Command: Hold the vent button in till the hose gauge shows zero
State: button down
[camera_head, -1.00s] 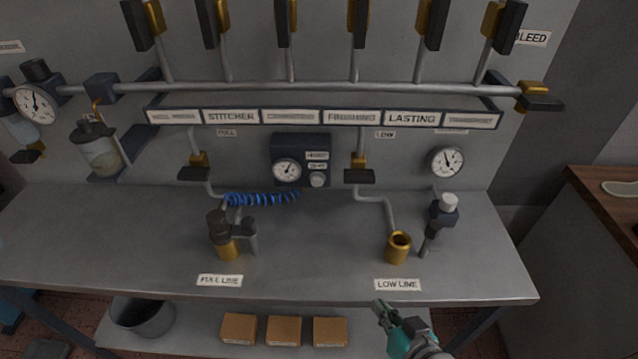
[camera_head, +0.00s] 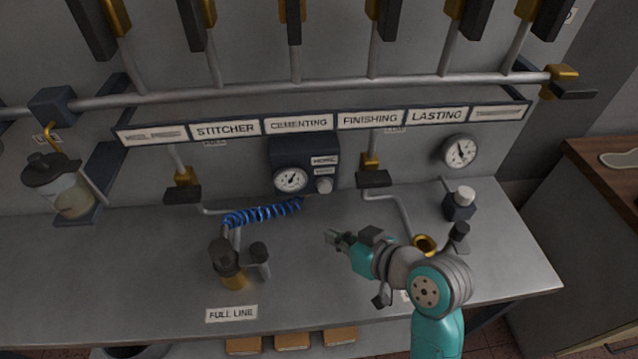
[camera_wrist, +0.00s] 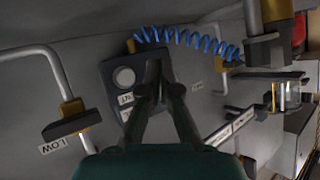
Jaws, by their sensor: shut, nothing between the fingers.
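The hose box (camera_head: 303,152) is a dark block on the back panel under the CEMENTING label. It carries the round white hose gauge (camera_head: 291,180), whose needle stands off to the upper right; its figures are too small to read. The pale round vent button (camera_head: 324,185) is at the box's lower right. In the wrist view the button (camera_wrist: 124,77) shows just left of the fingers, and the gauge face is hidden. My gripper (camera_head: 333,237) is shut and empty, in front of and below the box, apart from the button in the head view.
A blue coiled hose (camera_head: 262,213) runs left from the box to the brass-based FULL LINE fitting (camera_head: 230,268). Valve levers (camera_head: 374,179) flank the box. A brass cup (camera_head: 425,243) sits partly behind my arm. The bench in front of the box is mostly clear.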

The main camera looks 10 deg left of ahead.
aim_at(325, 187)
jog(key=shift+w+a, duration=0.1)
jog(key=w+a, duration=0.2)
jog(key=w, duration=0.6)
jog(key=shift+w+a, duration=0.15)
dwell(1.6)
jog(key=shift+w+a, duration=0.1)
jog(key=shift+w, duration=0.3)
jog(key=shift+w+a, duration=0.15)
jog(key=shift+w, duration=0.35)
dwell(1.9)
dwell(1.9)
jog(key=shift+s+d, duration=0.3)
jog(key=shift+s, duration=0.6)
